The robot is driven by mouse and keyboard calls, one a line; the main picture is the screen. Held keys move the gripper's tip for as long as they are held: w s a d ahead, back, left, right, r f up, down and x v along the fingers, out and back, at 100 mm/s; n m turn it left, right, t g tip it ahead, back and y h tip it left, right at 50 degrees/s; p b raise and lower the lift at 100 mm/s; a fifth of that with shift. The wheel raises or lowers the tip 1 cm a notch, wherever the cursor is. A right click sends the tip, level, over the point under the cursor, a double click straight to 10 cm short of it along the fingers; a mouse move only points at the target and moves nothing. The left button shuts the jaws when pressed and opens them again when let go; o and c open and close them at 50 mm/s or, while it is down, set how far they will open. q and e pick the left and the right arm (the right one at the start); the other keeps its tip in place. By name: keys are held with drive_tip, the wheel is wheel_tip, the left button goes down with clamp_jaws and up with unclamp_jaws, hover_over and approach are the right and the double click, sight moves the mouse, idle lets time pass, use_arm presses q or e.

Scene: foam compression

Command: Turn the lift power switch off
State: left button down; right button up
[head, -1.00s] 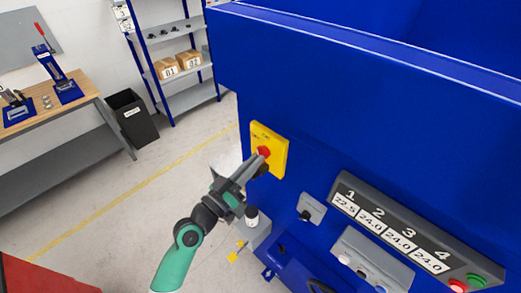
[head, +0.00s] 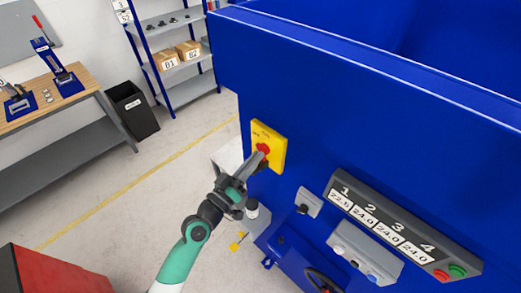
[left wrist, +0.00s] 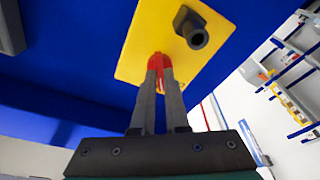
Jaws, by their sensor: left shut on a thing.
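The power switch is a yellow plate (head: 273,138) with a red knob (head: 263,148) on the blue machine's side. In the left wrist view the yellow plate (left wrist: 215,20) fills the upper middle, and the red knob (left wrist: 159,66) shows between my fingertips. A dark round fitting (left wrist: 192,28) sits beside the knob on the plate. My left gripper (head: 259,158) reaches up to the switch and is shut on the red knob. The fingers hide part of the knob. My right gripper is not in view.
The blue machine wall (head: 350,110) stands close on the right. A number panel (head: 400,232) and a grey box with buttons (head: 364,252) stick out below the switch. A red cabinet (head: 50,272) is at lower left. The floor between is clear.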

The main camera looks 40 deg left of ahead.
use_arm(q)
drive_tip(key=shift+d+r+n+g+y+p, duration=0.15)
drive_tip(key=shift+n+g+y+p, duration=0.1)
drive_tip(key=shift+n+p, duration=1)
drive_tip(key=shift+a+r+n+g+y+p, duration=0.15)
drive_tip(key=shift+n+y+p, duration=0.1)
drive_tip(key=shift+n+p, duration=1)
drive_tip(key=shift+d+f+n, duration=0.1)
drive_tip(key=shift+f+n, duration=0.1)
drive_tip(key=shift+n, duration=0.5)
drive_tip(key=n+g, duration=0.1)
drive_tip(key=n, duration=0.5)
drive_tip(key=shift+r+y, duration=0.15)
drive_tip(key=shift+y, duration=0.15)
drive_tip(key=shift+c, duration=0.8)
unclamp_jaws()
